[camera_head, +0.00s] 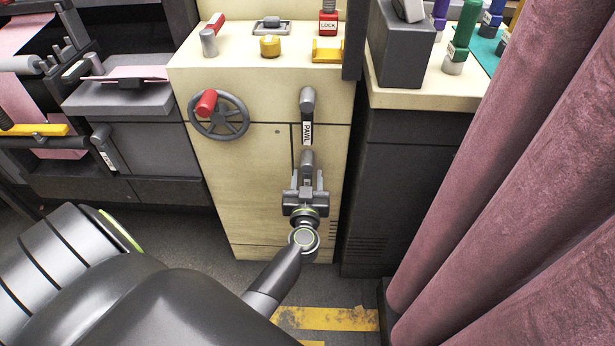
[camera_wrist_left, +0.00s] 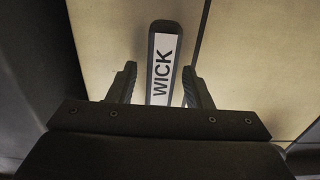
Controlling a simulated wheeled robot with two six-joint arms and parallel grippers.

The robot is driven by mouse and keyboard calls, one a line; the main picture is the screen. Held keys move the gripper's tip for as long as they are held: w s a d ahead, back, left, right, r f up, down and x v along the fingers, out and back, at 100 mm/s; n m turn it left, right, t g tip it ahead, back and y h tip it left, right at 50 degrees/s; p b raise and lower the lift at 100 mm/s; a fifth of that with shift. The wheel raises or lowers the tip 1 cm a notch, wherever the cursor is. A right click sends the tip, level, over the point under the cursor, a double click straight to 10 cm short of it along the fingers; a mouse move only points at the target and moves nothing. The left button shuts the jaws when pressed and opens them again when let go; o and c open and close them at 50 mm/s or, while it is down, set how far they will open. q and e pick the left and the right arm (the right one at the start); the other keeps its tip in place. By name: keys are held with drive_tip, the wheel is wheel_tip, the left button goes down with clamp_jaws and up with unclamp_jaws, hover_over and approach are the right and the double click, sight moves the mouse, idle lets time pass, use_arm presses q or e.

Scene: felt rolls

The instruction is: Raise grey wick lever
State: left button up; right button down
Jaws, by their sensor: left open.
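The grey wick lever (camera_wrist_left: 163,75) has a dark rim and a white label reading WICK in the left wrist view. It stands upright in that picture against the cream cabinet front. My left gripper (camera_wrist_left: 160,77) is open, with one finger on each side of the lever and a small gap at each side. In the head view my left gripper (camera_head: 306,178) is low on the cabinet front, around a short grey end of the lever (camera_head: 307,160); the rest is hidden. My right gripper is not in view.
Just above is another grey lever (camera_head: 308,103) whose label seems to read PAWL. A grey handwheel with a red knob (camera_head: 206,103) is to the left. Pink felt rolls (camera_head: 490,150) stand close on the right. A dark cabinet (camera_head: 400,185) fills the space between.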

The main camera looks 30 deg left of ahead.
use_arm(q)
drive_tip(key=shift+c, duration=0.2)
clamp_jaws()
